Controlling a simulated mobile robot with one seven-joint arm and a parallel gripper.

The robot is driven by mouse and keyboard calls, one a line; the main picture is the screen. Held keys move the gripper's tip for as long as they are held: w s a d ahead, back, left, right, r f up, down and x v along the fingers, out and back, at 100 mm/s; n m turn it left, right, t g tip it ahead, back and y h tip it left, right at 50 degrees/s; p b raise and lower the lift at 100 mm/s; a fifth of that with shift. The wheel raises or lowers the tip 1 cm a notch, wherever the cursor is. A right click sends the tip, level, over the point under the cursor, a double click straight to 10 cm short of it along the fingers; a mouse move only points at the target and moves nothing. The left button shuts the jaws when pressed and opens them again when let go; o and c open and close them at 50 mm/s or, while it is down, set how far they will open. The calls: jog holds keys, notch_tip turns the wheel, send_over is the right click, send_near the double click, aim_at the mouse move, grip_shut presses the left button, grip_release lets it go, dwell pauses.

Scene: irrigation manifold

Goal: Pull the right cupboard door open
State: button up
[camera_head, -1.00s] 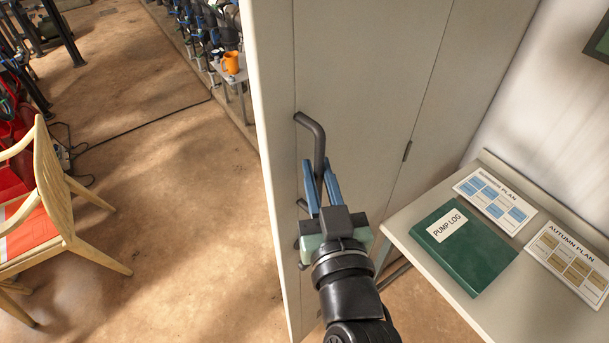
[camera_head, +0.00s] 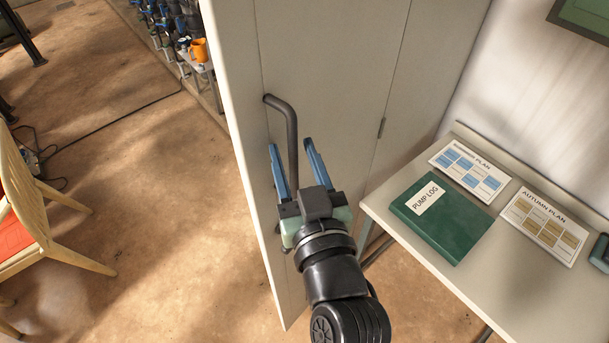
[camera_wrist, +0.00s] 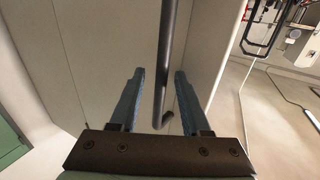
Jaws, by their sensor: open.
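The pale grey cupboard door (camera_head: 335,60) carries a dark bent bar handle (camera_head: 291,135) near its left side. I cannot tell whether the door stands slightly ajar. My gripper (camera_head: 291,155) is open, with its blue fingers spread on either side of the handle. In the wrist view the handle (camera_wrist: 168,55) runs down between the two fingers (camera_wrist: 156,85), with a gap on each side. The handle's lower end is hidden by my gripper in the head view.
A desk (camera_head: 380,205) with a green pump log (camera_head: 440,225) and plan sheets (camera_head: 470,172) stands close on the right. A wooden chair (camera_head: 40,215) is at the left. Open floor (camera_head: 160,240) lies between chair and cupboard. A black cable (camera_head: 120,120) crosses it.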

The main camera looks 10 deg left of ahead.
jog(key=v, duration=1.2)
jog(key=shift+s+d, duration=0.15)
jog(key=shift+s, duration=0.1)
dwell(0.3)
